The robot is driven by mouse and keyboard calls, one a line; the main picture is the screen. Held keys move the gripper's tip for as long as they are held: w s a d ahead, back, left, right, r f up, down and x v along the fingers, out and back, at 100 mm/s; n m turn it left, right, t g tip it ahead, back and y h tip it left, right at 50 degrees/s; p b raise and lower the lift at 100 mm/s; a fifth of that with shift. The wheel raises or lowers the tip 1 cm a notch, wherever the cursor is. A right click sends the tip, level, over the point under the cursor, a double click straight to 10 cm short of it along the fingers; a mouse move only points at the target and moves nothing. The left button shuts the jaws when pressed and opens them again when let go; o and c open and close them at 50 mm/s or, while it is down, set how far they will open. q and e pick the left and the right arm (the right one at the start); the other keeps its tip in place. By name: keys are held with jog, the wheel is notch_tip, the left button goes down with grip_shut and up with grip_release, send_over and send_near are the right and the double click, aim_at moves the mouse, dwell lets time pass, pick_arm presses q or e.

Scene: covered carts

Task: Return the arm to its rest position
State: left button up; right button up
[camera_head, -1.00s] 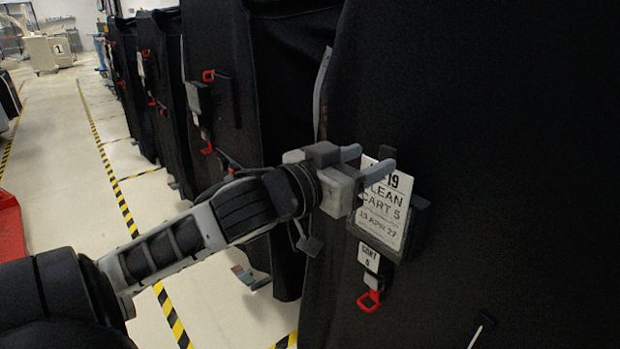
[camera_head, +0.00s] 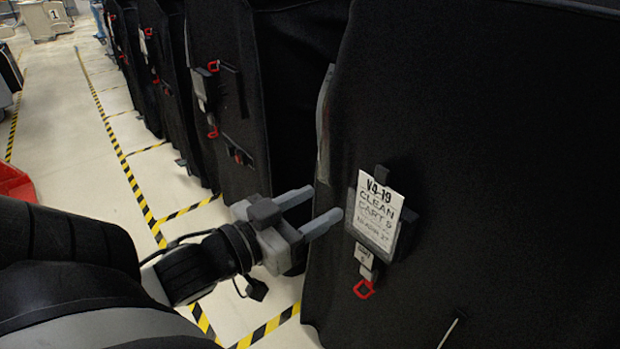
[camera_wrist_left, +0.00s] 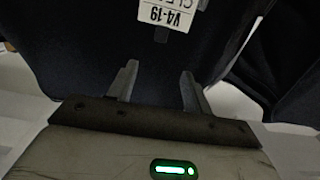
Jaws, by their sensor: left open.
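My left gripper (camera_head: 318,207) is in the middle of the head view, its two grey fingers apart with nothing between them. It is left of and apart from a white card (camera_head: 380,212) marked V4-19, CLEAN, CART 5, which sits in a dark holder on the black covered cart (camera_head: 480,140). In the left wrist view both fingers (camera_wrist_left: 158,85) are spread and empty, and the card (camera_wrist_left: 165,14) shows upside down at the top edge. My left arm comes in from the lower left and is bent. My right gripper is not in view.
A small tag (camera_head: 363,257) with a red clip (camera_head: 364,289) hangs below the card. More black covered carts (camera_head: 225,50) stand in a row to the left. Yellow-black tape (camera_head: 125,185) marks the pale floor, and the aisle (camera_head: 60,120) is open. A red object (camera_head: 15,183) is at the left edge.

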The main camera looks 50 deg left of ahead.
pick_arm(q)
jog(key=shift+s, duration=0.1)
dwell(0.5)
jog(key=d+f+g+y, duration=0.1)
jog(key=d+f+g, duration=0.1)
jog(key=f, duration=0.7)
jog(key=d+f+g, duration=0.2)
jog(key=f, duration=0.6)
jog(key=s+d+f+m+g+h, duration=0.1)
jog(key=s+d+f+g, duration=0.3)
jog(key=d+f, duration=0.7)
jog(key=shift+f+h, duration=0.25)
jog(key=shift+h, duration=0.15)
